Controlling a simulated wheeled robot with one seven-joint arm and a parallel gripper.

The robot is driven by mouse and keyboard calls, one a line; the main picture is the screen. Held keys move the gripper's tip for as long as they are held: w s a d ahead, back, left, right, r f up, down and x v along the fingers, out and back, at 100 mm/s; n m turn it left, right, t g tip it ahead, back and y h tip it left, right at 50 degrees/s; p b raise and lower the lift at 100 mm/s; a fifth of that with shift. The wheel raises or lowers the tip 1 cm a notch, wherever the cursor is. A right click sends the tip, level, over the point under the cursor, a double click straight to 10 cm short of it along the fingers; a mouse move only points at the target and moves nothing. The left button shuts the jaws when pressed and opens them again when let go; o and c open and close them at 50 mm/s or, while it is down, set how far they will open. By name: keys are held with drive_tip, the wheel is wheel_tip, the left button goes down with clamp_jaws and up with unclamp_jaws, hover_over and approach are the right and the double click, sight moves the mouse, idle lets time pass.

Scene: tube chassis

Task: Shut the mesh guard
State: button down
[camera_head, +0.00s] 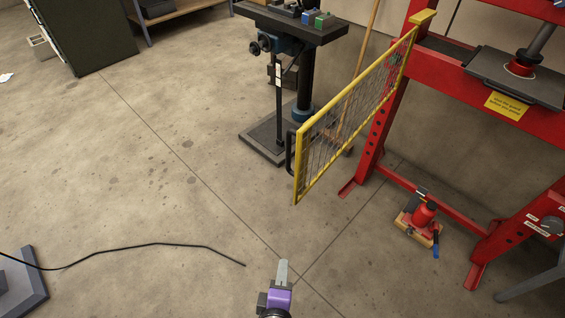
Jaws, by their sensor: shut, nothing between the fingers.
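The mesh guard (348,109) is a yellow frame with wire mesh, hinged on the left upright of the red press (393,110). It stands open, swung out from the press toward me and to the left. A black handle (290,152) sits on its free edge. My gripper (283,264) is at the bottom centre, purple with grey fingers that are shut and empty. It is below the guard's free edge in the picture and apart from it.
A drill press stand (305,80) is behind the guard. A red jack (424,214) sits on the floor under the press. A black cable (150,245) lies at the lower left. A dark green cabinet (90,35) stands at the back left. The left floor is mostly clear.

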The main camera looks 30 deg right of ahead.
drive_tip(key=w+a+r+m+t+h+p, duration=0.1)
drive_tip(key=w+a+r+h+p, duration=0.15)
drive_tip(key=r, duration=0.75)
drive_tip(key=w+a+r+m+h+p, duration=0.1)
drive_tip(key=w+a+r+h+p, duration=0.15)
drive_tip(key=r, duration=0.75)
drive_tip(key=w+d+h+p, duration=0.1)
drive_tip(key=w+d+p, duration=0.1)
drive_tip(key=d, duration=0.7)
drive_tip(key=shift+w+r+p, duration=0.25)
drive_tip(key=shift+w+p, duration=0.15)
drive_tip(key=shift+w, duration=0.15)
drive_tip(key=shift+d, duration=0.1)
